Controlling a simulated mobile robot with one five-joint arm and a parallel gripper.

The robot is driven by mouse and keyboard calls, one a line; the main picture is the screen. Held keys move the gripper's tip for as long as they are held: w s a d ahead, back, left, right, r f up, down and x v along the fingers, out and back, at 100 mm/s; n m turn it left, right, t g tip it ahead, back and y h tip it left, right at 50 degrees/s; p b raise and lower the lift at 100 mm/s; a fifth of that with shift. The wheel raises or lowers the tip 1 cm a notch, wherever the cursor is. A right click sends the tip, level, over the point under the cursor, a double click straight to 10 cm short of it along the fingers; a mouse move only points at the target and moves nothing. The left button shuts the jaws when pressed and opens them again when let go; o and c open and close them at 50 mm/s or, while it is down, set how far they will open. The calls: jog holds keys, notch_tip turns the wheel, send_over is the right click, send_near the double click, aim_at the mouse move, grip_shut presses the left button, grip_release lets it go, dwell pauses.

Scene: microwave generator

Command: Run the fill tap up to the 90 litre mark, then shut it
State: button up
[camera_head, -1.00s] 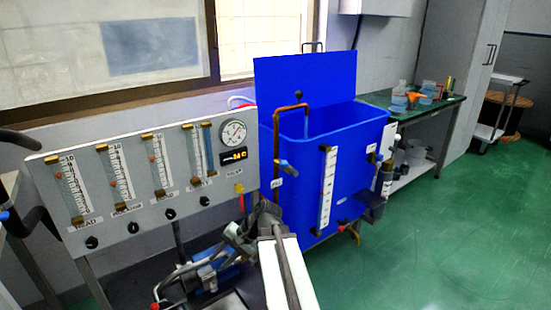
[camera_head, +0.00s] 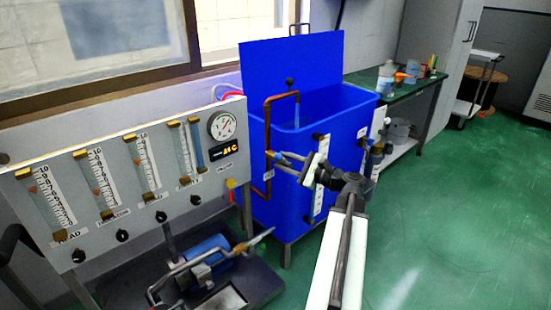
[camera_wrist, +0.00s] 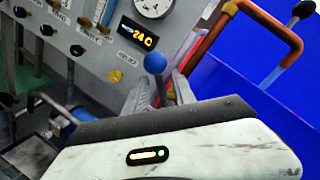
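The blue tank (camera_head: 345,140) stands in the middle of the head view with its lid raised. A copper fill pipe (camera_head: 267,135) runs up its left side and bends over the rim. A pale streak below the spout looks like water. My gripper (camera_head: 277,160) is at the tap on this pipe. In the wrist view, the tap's blue knob (camera_wrist: 155,63) shows at my fingertips, and my gripper (camera_wrist: 160,90) has its fingers apart; contact is unclear. The white level scale (camera_head: 316,203) on the tank front is partly hidden by my arm; its level cannot be read.
A grey panel (camera_head: 75,225) with several flow tubes, a dial (camera_head: 222,126) and an orange display stands left of the tank. A blue pump (camera_head: 207,255) sits below it. A green bench (camera_head: 415,85) is behind right. Green floor on the right is clear.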

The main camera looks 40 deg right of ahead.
jog(key=shift+x, duration=1.9)
grip_shut()
